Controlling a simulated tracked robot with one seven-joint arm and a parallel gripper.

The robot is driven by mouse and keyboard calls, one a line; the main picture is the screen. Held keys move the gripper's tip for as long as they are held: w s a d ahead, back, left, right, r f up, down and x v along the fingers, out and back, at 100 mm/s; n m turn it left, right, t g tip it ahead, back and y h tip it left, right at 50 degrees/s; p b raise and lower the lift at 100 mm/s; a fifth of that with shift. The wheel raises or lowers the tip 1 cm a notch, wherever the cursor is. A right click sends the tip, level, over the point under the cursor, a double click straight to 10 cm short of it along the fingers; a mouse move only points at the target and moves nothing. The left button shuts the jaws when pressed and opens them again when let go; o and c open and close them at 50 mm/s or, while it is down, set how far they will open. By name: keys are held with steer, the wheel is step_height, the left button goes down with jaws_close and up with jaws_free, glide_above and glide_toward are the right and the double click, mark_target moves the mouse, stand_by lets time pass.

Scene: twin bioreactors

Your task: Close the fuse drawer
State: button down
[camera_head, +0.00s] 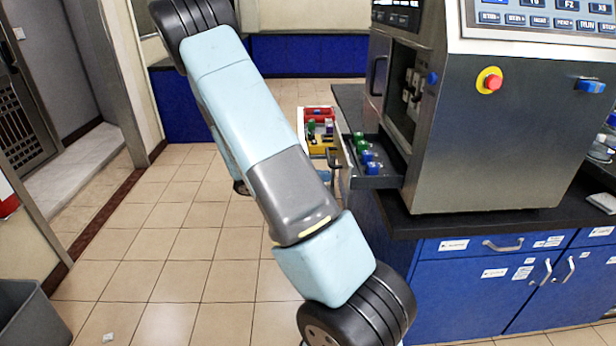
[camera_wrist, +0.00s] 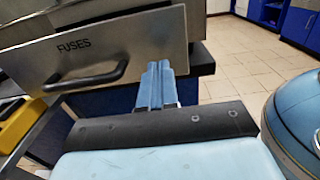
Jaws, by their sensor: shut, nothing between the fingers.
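The fuse drawer (camera_head: 383,181) stands open, pulled out to the left from the side of the steel cabinet in the head view. Green and blue fuses (camera_head: 369,160) stand in it. In the wrist view its grey front (camera_wrist: 115,47), marked FUSES, fills the upper left. A black bar handle (camera_wrist: 90,78) is on that front. My gripper (camera_wrist: 158,68) is shut and empty, its blue fingers pointing at the right part of the front, right of the handle. I cannot tell if the fingertips touch it.
The steel cabinet (camera_head: 480,150) with a red button stands on a black counter (camera_head: 470,223) over blue cupboards. A red and yellow bin rack (camera_head: 320,130) is behind the drawer. A grey bin (camera_head: 30,315) stands at the lower left.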

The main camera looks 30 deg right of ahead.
mark_target(345, 176)
steer(key=shift+x, duration=2)
